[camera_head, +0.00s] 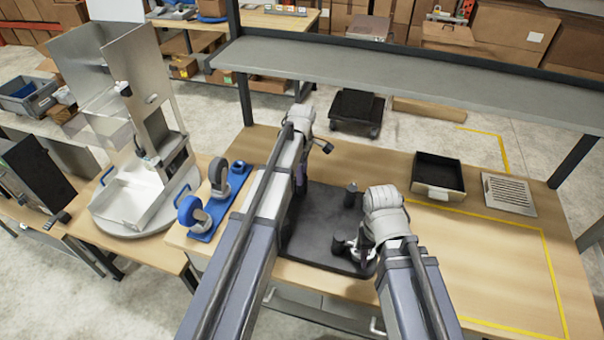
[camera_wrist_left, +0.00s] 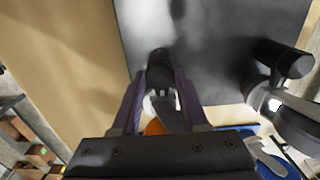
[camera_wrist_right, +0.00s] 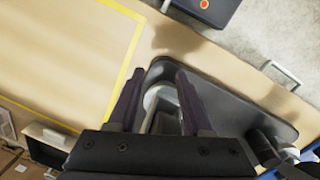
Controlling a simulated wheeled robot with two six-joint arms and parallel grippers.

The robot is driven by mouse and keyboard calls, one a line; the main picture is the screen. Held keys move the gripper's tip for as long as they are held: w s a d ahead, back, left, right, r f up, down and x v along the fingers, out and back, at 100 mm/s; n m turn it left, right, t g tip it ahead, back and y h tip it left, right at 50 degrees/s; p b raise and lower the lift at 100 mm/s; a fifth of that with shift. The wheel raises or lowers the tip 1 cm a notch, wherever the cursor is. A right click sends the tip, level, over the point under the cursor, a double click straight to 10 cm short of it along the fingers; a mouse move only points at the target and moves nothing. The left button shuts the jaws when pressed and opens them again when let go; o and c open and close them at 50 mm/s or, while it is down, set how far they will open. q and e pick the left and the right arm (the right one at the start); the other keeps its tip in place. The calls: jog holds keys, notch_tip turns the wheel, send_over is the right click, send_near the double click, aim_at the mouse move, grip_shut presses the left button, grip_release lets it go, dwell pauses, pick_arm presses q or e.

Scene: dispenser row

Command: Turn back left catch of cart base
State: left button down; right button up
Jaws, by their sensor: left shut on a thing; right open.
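The cart base is a dark flat plate (camera_head: 325,225) on the wooden bench, partly hidden behind my left arm. My left gripper (camera_head: 318,145) is over the plate's back left area. In the left wrist view its fingers (camera_wrist_left: 160,82) are shut on a black catch knob (camera_wrist_left: 159,66) at the plate's edge. The knob's turn angle cannot be told. Another black post (camera_head: 351,192) stands on the plate. My right gripper (camera_head: 358,246) is at the front right of the plate. In the right wrist view it is open around a pale rounded part (camera_wrist_right: 153,97), not clearly gripped.
A blue stand with casters (camera_head: 213,200) is left of the plate. A metal dispenser (camera_head: 130,200) is further left. A black bin (camera_head: 438,175) and a vent grille (camera_head: 509,194) lie to the right. A grey shelf (camera_head: 400,75) spans above the back. The yellow-marked bench area is clear.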

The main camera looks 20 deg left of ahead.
pick_arm(q)
jog(key=shift+m, duration=0.3)
jog(key=m, duration=0.3)
jog(key=shift+m, duration=0.4)
jog(key=m, duration=0.4)
jog(key=shift+m, duration=0.3)
jog(key=m, duration=0.4)
jog(key=shift+m, duration=2.4)
jog(key=shift+c, duration=2.1)
grip_release()
